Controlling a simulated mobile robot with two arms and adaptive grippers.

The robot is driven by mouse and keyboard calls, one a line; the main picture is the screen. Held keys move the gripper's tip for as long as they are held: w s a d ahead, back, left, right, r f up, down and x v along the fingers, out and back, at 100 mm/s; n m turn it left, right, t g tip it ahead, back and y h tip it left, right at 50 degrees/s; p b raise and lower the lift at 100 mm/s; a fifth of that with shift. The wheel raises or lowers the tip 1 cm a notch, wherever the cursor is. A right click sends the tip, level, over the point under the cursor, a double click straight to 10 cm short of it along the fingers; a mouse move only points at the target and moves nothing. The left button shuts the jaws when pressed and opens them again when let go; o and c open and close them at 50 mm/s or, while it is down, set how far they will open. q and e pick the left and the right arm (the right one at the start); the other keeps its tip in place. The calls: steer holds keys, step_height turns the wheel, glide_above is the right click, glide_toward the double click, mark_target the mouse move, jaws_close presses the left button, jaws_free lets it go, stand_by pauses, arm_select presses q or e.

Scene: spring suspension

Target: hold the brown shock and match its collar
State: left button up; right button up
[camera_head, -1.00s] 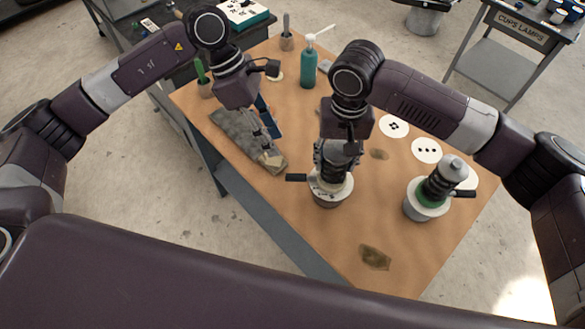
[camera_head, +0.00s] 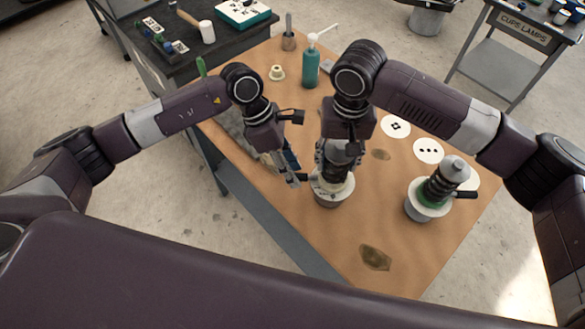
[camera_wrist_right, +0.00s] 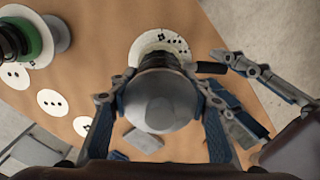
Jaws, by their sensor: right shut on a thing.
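A dark shock with a grey domed top (camera_wrist_right: 158,100) stands upright in a pale base with a white collar (camera_head: 331,186). My right gripper (camera_head: 338,160) is shut around its upper part, with one finger on each side in the right wrist view (camera_wrist_right: 160,112). The collar (camera_wrist_right: 160,42) has dark marks and a black handle (camera_wrist_right: 210,67) sticking out. My left gripper (camera_head: 294,180) is at the outer end of that handle. Its fingertips look slightly apart there in the right wrist view (camera_wrist_right: 232,64); I cannot tell whether they touch it.
A second shock (camera_head: 447,178) with a green collar stands to the right. White discs with dots (camera_head: 428,151) lie near it. A teal bottle (camera_head: 311,68) and a small cream part (camera_head: 277,72) stand at the back. The front of the wooden table (camera_head: 330,240) is mostly clear.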

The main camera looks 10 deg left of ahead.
arm_select(q)
jaws_close()
stand_by(0.3)
